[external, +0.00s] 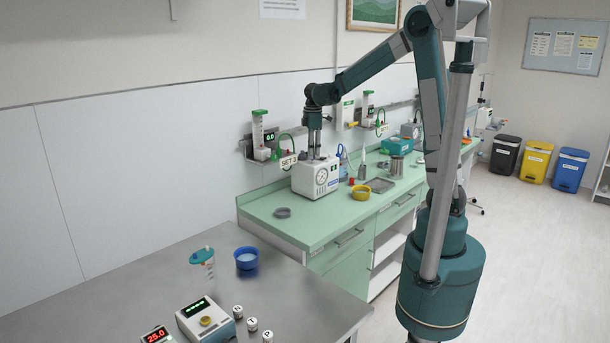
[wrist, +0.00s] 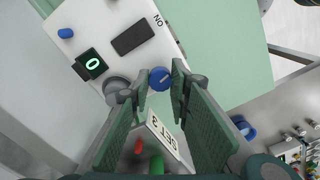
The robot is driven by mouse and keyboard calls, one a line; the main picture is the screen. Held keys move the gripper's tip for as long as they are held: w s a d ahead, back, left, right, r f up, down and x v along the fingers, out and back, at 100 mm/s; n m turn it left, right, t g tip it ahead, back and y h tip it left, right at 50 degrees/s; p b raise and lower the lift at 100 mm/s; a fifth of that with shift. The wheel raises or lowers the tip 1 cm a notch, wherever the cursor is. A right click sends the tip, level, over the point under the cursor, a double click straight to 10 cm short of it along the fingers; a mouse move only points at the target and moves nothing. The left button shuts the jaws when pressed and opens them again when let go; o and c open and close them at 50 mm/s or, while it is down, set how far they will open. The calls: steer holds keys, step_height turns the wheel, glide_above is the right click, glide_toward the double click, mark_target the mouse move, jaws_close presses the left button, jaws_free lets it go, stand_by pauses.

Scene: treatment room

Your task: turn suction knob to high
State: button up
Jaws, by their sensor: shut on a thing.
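In the external view, my gripper (external: 314,150) hides the knob.
A grey round part (wrist: 116,89) and a dark rectangular switch (wrist: 132,37) are close to my fingers. A SET 3 label (external: 288,161) is beside the unit.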

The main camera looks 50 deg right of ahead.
steer(key=n, duration=1.1)
steer(key=shift+n, duration=2)
steer(key=o, duration=0.9)
steer(key=shift+r, duration=0.1)
steer(key=shift+r, duration=5.95)
steer(key=shift+s, duration=0.1)
